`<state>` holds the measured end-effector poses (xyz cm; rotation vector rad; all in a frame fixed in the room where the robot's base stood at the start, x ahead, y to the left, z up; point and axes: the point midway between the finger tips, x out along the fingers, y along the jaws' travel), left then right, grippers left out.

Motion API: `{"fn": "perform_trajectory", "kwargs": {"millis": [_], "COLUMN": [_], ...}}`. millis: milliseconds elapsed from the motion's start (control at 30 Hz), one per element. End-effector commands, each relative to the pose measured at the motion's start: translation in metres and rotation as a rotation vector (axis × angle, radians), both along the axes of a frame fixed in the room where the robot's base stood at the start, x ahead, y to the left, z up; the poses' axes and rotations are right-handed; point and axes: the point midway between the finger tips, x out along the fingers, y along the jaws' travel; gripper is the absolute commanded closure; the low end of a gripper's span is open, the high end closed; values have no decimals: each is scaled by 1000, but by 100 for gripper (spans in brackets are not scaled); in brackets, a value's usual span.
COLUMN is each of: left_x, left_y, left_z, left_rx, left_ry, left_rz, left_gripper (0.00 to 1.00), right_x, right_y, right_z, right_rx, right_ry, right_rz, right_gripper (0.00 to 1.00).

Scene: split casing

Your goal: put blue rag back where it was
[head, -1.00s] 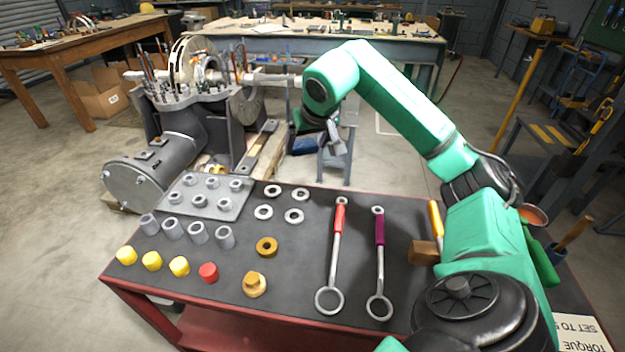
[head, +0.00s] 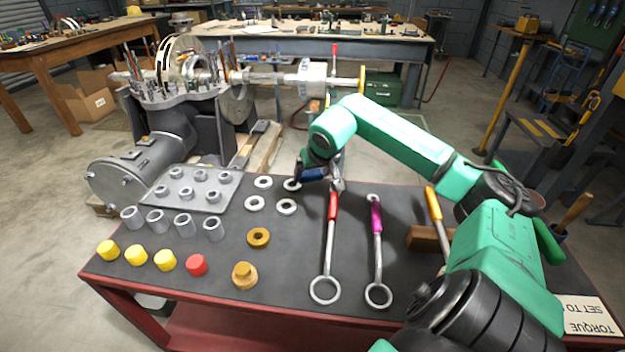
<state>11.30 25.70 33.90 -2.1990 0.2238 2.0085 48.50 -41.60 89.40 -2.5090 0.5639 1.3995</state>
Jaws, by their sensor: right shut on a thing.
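The blue rag (head: 312,174) is a small dark blue bundle at the back edge of the red-framed bench (head: 250,325). My right gripper (head: 335,181) is shut on it, reaching in from the right. The rag is just beside the back right washer (head: 292,185) and hides part of it. I cannot tell whether the rag touches the bench top or hangs a little above it. My left gripper is not in view.
A red-handled wrench (head: 331,235) and a purple-handled wrench (head: 377,245) lie right of the washers. A plate of nuts (head: 190,190), yellow caps (head: 136,257) and a red cap (head: 196,265) fill the left side.

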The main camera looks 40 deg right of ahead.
Motion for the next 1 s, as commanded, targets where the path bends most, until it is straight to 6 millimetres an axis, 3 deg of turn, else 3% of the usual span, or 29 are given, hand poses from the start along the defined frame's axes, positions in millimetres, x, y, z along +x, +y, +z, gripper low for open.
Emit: {"fn": "perform_trajectory", "kwargs": {"millis": [133,467,500,833,1000], "left_x": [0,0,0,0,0], "left_y": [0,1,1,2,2], "left_z": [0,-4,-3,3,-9], "left_rx": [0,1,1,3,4], "left_ry": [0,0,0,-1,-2], "left_rz": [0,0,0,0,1], "left_gripper": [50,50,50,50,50], "right_x": [-1,0,0,0,-10], "right_y": [1,0,0,0,1], "right_z": [-25,-30,-29,-23,-12], "right_rx": [3,0,0,1,-6], "right_ry": [4,1,2,2,2], "right_rz": [1,1,1,0,-3], "right_gripper": [100,100,2,0,0]}}
